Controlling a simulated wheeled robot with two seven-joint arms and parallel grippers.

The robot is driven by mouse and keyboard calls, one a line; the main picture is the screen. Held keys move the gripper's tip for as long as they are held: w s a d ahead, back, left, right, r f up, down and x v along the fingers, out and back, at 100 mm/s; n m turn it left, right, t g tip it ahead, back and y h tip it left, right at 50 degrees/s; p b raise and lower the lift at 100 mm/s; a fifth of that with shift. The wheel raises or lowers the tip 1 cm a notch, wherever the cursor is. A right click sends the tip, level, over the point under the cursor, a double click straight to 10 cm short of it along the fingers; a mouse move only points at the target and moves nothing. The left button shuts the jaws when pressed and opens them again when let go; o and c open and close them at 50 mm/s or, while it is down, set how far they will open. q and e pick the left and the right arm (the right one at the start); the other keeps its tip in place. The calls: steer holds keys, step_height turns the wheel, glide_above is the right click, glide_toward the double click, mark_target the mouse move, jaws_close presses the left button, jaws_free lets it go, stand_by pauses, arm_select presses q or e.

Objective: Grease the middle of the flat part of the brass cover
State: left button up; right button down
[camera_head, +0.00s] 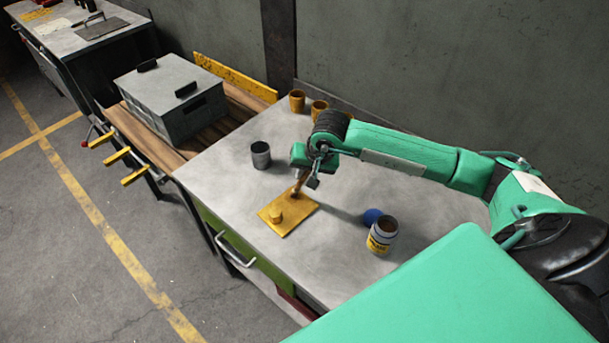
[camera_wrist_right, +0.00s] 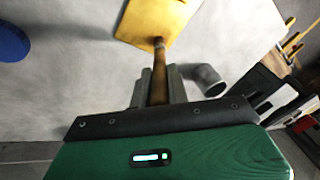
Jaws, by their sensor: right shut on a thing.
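The brass cover (camera_head: 297,223) is a flat yellow plate with a round raised boss (camera_head: 276,215), lying on the grey bench. It shows at the top of the wrist view (camera_wrist_right: 140,22). My right gripper (camera_head: 313,172) is shut on a brown-handled tool, seemingly a brush (camera_head: 299,184), and is above the plate's far right corner. In the wrist view the handle (camera_wrist_right: 159,68) runs between the fingers (camera_wrist_right: 160,88) towards the plate's edge. Whether its tip touches the plate is unclear. An open jar with a yellow label (camera_head: 382,238) stands right of the plate. My left gripper is out of view.
A dark grey cup (camera_head: 261,155) stands behind the plate, and several brown-yellow cups (camera_head: 297,100) are near the wall. A blue round thing (camera_head: 371,216) lies beside the jar. A grey lidded box (camera_head: 172,105) is on the wooden slats at left. The bench's front left is clear.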

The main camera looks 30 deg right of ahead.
steer(key=shift+r, duration=1.5)
